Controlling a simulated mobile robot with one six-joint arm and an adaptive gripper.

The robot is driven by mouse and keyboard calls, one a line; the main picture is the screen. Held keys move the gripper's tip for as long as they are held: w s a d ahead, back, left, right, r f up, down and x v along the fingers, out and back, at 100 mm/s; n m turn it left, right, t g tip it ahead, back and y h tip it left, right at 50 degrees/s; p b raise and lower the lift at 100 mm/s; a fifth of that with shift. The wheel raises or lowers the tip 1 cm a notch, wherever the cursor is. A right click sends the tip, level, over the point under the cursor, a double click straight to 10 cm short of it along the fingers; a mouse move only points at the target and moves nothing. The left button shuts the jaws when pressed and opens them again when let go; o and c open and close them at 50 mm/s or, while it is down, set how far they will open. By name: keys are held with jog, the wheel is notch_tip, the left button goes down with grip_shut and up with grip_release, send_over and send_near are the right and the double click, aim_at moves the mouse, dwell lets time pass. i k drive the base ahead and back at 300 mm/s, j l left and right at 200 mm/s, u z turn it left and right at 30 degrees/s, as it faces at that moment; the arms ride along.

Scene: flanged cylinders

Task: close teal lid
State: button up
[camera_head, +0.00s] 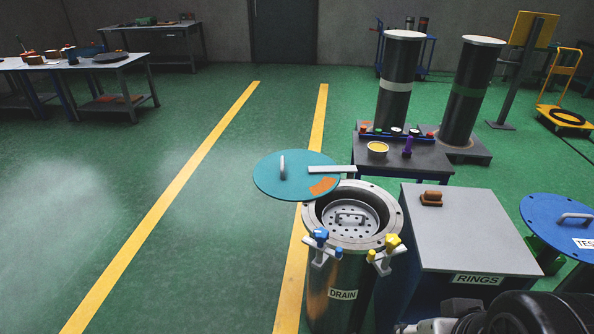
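The teal lid (268,182) is a flat disc with a grey upright handle (282,165), an orange patch and a pale bar on its right side. It is swung off to the back left of the dark cylinder marked DRAIN (350,295). The cylinder's flanged mouth (388,228) is uncovered and shows a perforated plate (345,232) with a small handle inside. A blue-knobbed clamp (320,239) and a yellow-knobbed clamp (390,243) sit on the front rim. Part of my arm shows at the bottom right, but my gripper's fingertips are not visible.
A grey-topped box marked RINGS (460,230) stands right of the cylinder, with a brown block (431,199) on it. A blue lid (550,220) is further right. A small table (430,158) and tall cylinders stand behind. The green floor on the left is clear.

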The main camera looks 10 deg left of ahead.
aim_at(295, 176)
jog(key=i+j, duration=1.7)
